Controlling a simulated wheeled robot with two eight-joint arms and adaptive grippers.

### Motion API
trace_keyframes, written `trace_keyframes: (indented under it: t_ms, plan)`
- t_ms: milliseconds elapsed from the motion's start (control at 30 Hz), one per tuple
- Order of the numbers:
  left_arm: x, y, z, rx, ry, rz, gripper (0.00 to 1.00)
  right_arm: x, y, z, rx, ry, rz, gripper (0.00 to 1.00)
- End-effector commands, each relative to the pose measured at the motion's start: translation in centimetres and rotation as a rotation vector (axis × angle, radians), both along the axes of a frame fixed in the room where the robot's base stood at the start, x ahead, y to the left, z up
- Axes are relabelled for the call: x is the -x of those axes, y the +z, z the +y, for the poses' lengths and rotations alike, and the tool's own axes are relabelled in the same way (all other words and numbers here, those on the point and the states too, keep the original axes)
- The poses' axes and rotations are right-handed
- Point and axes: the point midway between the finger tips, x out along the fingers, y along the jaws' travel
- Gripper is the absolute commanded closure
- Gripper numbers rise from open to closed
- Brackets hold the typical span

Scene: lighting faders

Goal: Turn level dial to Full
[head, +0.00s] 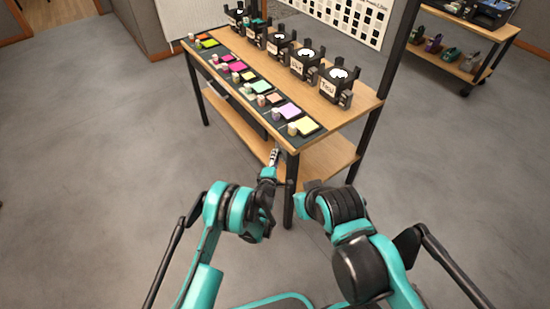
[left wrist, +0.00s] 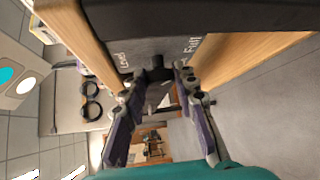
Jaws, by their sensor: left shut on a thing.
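In the left wrist view the level dial (left wrist: 158,74) is a small black knob on a dark panel (left wrist: 155,50) set in the wooden table edge. The white words Level and Full stand on either side of it. My left gripper (left wrist: 160,80) is shut on the dial, a purple-grey finger on each side. In the head view my left gripper (head: 273,157) reaches the near corner of the table, and the dial is hidden there. I cannot tell which way the dial points. My right arm is bent near the front table leg, and its gripper does not show.
The wooden table (head: 362,103) carries a dark strip of coloured pads and small knobs, with several black lamp-like boxes behind. A lower shelf (head: 325,152) and a dark table leg (head: 289,205) are close to my arms. Open grey floor lies left; a cart (head: 470,60) stands back right.

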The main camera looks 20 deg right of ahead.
Motion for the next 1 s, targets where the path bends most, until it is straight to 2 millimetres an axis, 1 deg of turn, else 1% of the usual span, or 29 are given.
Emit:
trace_keyframes:
  t_ms: [400,1000]
  plan:
    - [0.0,-0.26,0.03,-0.04,0.002,-0.106,1.0,-0.01,-0.01,0.0,0.0,0.0,0.0,1.0]
    - [-0.02,-0.27,0.09,-0.046,0.003,-0.123,1.0,-0.01,-0.01,0.0,0.0,0.0,0.0,1.0]
